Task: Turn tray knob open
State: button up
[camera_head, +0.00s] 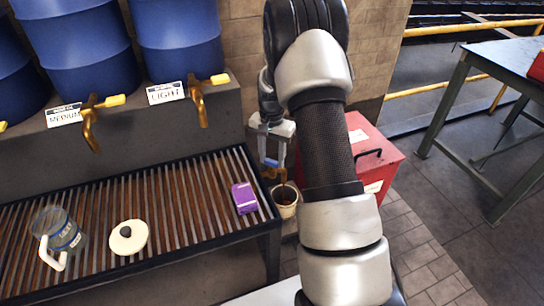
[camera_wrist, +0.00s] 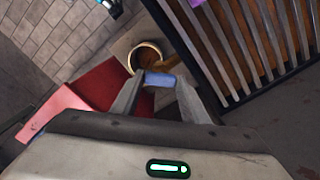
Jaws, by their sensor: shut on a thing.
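The tray knob is a blue handle (camera_wrist: 160,80) between my fingertips in the wrist view. It belongs to a brass-coloured drain tap at the right end of the slatted tray (camera_head: 157,215). My gripper (camera_head: 270,153) is shut on this handle and largely hides the tap in the head view. A small pot (camera_head: 286,205) with a pale rim stands below the tap, with brown in it; it also shows in the wrist view (camera_wrist: 134,58). How far the knob is turned cannot be told.
A red box (camera_head: 385,160) stands right of the tap. On the tray are a purple box (camera_head: 244,198), a round cream lid (camera_head: 128,237) and a glass jug (camera_head: 60,235). Blue drums (camera_head: 180,40) with brass taps stand behind. A green-legged table (camera_head: 505,65) is at right.

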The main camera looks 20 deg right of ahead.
aim_at(272, 161)
jog(key=n, duration=0.4)
jog(key=shift+r+n, duration=0.1)
jog(key=shift+n, duration=0.2)
jog(key=shift+n+p, duration=0.35)
jog(key=shift+n, duration=1.35)
jog(key=o, duration=1.1)
jog(key=shift+c, duration=0.2)
notch_tip(272, 161, up, 17)
jog(key=p, duration=0.2)
jog(key=shift+r, duration=0.15)
